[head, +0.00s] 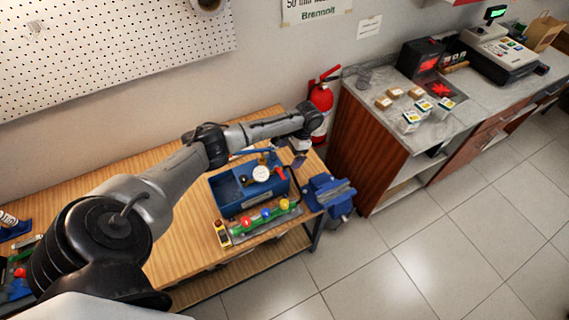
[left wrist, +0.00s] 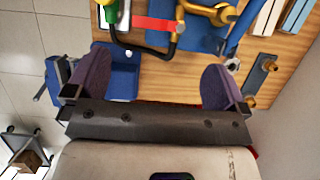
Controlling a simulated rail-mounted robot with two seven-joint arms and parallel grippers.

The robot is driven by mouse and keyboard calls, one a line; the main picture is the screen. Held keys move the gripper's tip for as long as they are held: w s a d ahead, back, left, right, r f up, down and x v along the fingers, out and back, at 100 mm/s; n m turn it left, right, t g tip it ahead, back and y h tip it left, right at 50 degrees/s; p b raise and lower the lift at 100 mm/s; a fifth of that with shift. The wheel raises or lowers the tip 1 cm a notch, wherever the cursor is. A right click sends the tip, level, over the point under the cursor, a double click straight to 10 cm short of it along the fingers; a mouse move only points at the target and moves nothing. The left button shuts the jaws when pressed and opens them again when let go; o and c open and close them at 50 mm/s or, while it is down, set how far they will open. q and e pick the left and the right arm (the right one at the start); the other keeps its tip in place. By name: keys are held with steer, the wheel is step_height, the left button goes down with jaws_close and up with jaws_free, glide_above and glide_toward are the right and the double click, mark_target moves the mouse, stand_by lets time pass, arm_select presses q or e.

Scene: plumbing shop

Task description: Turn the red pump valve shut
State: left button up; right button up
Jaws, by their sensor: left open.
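The blue test pump (head: 233,197) stands on the wooden bench with a white round gauge (head: 262,173) on it. The red pump valve (head: 281,173) is a small red handle at the pump's right end. In the left wrist view the red valve handle (left wrist: 155,24) lies flat across the picture, beside a brass fitting (left wrist: 214,12). My left gripper (head: 299,160) is above the bench just right of the pump, close to the red handle. In the left wrist view my left gripper (left wrist: 155,78) is open and empty, its fingers apart from the handle. My right gripper is out of view.
A blue vise (head: 328,192) is fixed at the bench's right end, close under my gripper. A fire extinguisher (head: 321,98) stands behind the bench's right end.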

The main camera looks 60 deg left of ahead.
arm_select(q)
steer(key=shift+b+v, duration=0.35)
steer(key=shift+v, duration=2.45)
